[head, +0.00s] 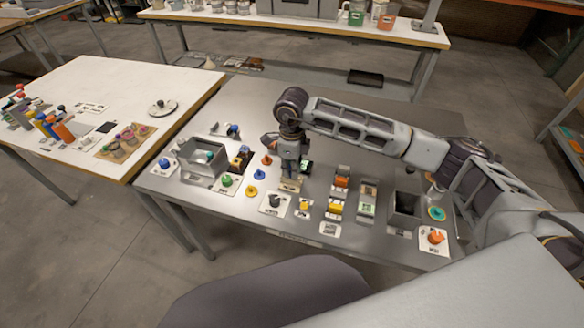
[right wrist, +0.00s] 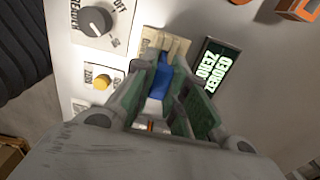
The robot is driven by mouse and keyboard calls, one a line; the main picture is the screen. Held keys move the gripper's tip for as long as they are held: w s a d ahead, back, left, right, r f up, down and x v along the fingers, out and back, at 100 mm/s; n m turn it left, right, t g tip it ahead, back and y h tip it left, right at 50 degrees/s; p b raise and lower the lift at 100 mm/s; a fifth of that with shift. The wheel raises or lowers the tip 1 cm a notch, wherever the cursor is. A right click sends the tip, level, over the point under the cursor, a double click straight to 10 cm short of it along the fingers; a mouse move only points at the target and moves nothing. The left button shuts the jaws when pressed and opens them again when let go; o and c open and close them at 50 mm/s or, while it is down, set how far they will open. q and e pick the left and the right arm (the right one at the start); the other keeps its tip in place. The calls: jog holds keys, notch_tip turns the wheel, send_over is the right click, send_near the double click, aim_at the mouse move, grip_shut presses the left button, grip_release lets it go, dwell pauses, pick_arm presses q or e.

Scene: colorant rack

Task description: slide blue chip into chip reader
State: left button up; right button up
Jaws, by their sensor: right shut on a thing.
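The blue chip (right wrist: 161,76) is held upright between the pads of my right gripper (right wrist: 158,92) in the right wrist view. Its far end is at the beige chip reader (right wrist: 174,43); I cannot tell how deep it sits in the slot. In the head view, my right gripper (head: 291,166) points down over the chip reader (head: 290,184) and hides the chip. A dark display (right wrist: 213,68) with pale green text stands beside the reader. My left gripper is not in view.
A grey knob panel (head: 273,202) and a yellow button (right wrist: 102,82) are close to the reader. Orange and yellow blocks (head: 340,182) stand to the right in the head view. A grey open bin (head: 404,211) is farther right. A white table (head: 110,80) adjoins at left.

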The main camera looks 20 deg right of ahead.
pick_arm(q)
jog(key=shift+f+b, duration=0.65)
pick_arm(e)
jog(key=shift+f, duration=0.85)
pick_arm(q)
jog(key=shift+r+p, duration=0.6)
pick_arm(e)
jog(key=shift+r, duration=1.65)
pick_arm(q)
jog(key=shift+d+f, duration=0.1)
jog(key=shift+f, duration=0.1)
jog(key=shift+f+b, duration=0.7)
jog(key=shift+b, duration=0.2)
pick_arm(e)
jog(key=shift+f, duration=0.9)
